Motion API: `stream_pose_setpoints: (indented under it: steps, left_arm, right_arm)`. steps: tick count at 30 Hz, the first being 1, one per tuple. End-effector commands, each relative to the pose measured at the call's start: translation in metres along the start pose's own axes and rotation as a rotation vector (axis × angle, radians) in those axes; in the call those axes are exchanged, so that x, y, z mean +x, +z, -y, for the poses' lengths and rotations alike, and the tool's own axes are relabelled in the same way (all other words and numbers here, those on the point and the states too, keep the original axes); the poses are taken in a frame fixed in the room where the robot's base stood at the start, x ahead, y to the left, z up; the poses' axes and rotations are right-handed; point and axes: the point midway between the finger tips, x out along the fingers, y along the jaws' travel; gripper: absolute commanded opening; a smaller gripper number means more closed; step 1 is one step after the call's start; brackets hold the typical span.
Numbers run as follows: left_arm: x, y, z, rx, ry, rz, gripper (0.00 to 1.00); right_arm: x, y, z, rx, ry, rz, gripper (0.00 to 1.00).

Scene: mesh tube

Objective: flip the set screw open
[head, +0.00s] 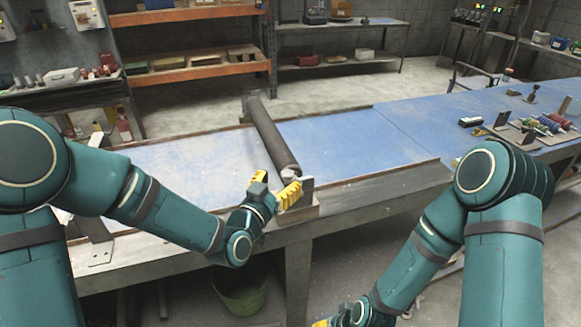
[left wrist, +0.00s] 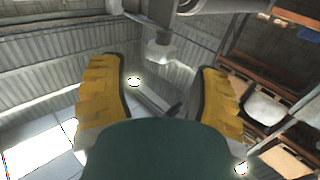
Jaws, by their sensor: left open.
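A long dark mesh tube (head: 268,135) lies across the blue bench, its near end at a small upright grey bracket (head: 307,190) on the front edge. A pale fitting (head: 291,173) sits at the tube's near end; it may hold the set screw, which I cannot make out clearly. My left gripper (head: 274,190) is open with yellow fingers just in front of and left of this end. In the left wrist view, a pale knob-like piece (left wrist: 160,50) shows beyond the gap between the open fingers (left wrist: 162,90), apparently untouched. My right gripper (head: 322,323) is mostly cut off at the bottom edge.
The blue bench top (head: 345,140) is clear right of the tube. Small parts and a rack of coloured pieces (head: 540,125) stand at the bench's far right. A green bin (head: 243,290) is under the bench. Orange shelves (head: 190,75) stand behind.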

Motion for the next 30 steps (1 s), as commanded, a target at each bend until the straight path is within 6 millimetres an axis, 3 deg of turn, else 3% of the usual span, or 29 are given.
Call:
stream_pose_setpoints:
  steps: [3, 9, 23, 24, 29, 30]
  left_arm:
    - [0.023, 0.0, -0.001, -0.001, 0.002, 0.0, 0.63]
    - [0.05, 0.001, -0.001, -0.001, 0.001, 0.002, 0.63]
    - [0.062, 0.001, 0.0, -0.001, 0.001, 0.002, 0.63]
    - [0.062, 0.001, 0.0, -0.001, 0.001, 0.002, 0.58]
    - [0.062, 0.001, 0.0, -0.001, 0.001, 0.002, 0.02]
    - [0.062, 0.001, 0.0, -0.001, 0.001, 0.002, 0.0]
  right_arm:
    - [-0.002, -0.001, 0.001, 0.001, 0.0, -0.002, 0.47]
    - [-0.003, -0.002, 0.001, 0.001, 0.001, -0.004, 0.47]
    - [-0.004, -0.002, 0.001, 0.002, 0.001, -0.005, 0.47]
    - [-0.004, -0.002, 0.001, 0.002, 0.001, -0.005, 0.47]
    - [-0.004, -0.002, 0.001, 0.002, 0.001, -0.005, 0.47]
    - [-0.004, -0.002, 0.001, 0.002, 0.001, -0.005, 0.47]
